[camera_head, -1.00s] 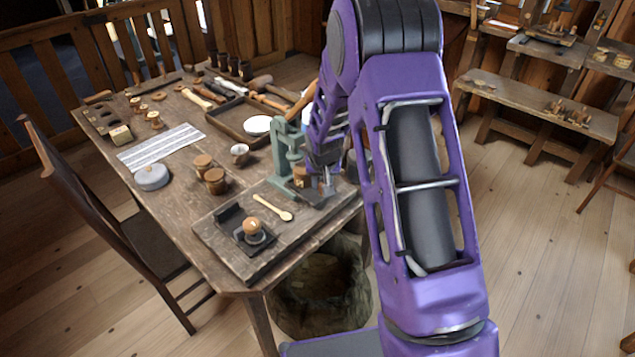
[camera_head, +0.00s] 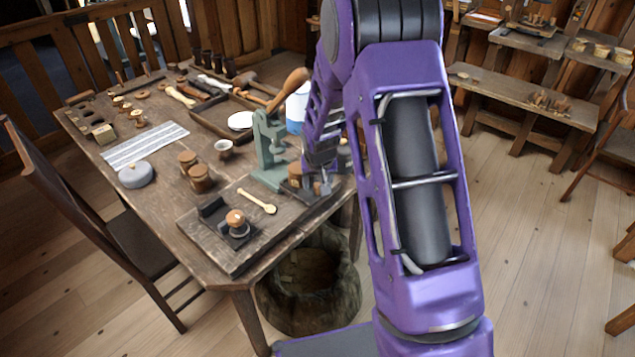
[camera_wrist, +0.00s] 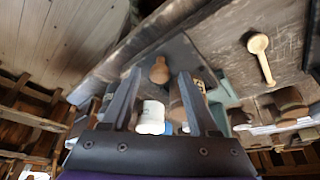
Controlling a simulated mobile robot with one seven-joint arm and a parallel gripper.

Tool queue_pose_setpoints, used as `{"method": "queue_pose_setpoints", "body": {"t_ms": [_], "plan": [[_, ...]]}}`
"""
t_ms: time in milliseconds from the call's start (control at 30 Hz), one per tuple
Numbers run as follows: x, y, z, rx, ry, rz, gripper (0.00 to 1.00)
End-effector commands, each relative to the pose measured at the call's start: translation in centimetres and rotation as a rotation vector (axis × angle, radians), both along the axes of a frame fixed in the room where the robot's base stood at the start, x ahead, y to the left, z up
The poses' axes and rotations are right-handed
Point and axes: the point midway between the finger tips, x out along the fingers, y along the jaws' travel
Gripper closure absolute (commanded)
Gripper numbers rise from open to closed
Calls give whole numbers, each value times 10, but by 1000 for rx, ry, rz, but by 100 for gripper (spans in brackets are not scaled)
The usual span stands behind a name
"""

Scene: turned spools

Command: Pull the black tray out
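The black tray (camera_head: 318,201) is a dark flat slab at the table's near right edge, beside the green press (camera_head: 268,150). It seems to be the dark slab (camera_wrist: 178,52) in the wrist view. A rounded wooden knob (camera_wrist: 159,70) stands at its edge there; I cannot tell whether it is fixed to the tray. My gripper (camera_head: 322,187) is over the tray's area in the head view. In the wrist view my gripper (camera_wrist: 155,78) is open, its fingers apart on either side of the knob. Contact is not visible. My arm hides part of the tray's right side.
A wooden cylinder (camera_wrist: 188,100) shows close to the right finger. A sack (camera_head: 310,290) stands below the table edge.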

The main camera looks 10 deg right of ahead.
Motion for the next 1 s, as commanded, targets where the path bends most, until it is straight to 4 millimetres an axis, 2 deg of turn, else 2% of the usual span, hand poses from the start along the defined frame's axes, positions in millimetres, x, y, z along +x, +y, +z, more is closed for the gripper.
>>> {"method": "queue_pose_setpoints", "body": {"t_ms": [167,333,800,1000], "plan": [[-1,0,2,0,0,0,40],[-6,1,19,0,-3,0,40],[-46,8,116,0,-4,1,40],[-59,10,147,0,-3,0,40]]}}
